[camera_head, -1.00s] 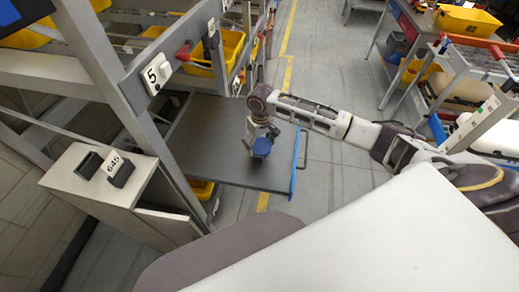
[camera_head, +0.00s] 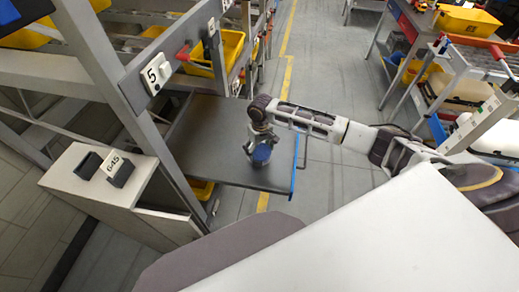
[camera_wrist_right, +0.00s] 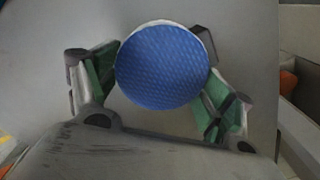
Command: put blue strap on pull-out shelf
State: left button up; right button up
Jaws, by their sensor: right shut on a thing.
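In the right wrist view the blue strap (camera_wrist_right: 162,65) is a round blue textured face with a pale rim. My right gripper (camera_head: 258,147) is over the shelf and shut on the strap. Its two green-padded fingers (camera_wrist_right: 160,85) are on either side of the strap. I cannot tell whether the strap touches the shelf (camera_wrist_right: 60,25). My left gripper is not in view.
A grey rack with yellow bins (camera_head: 233,48) stands beside the shelf at the left. The shelf has a blue front edge (camera_head: 294,165). Its surface around the gripper is clear. A cart (camera_head: 470,65) stands at the right.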

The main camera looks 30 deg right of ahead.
aim_at(260, 150)
jog(key=o, duration=1.1)
jog(key=r, duration=1.2)
jog(key=shift+d+r, duration=0.1)
jog(key=shift+d, duration=0.1)
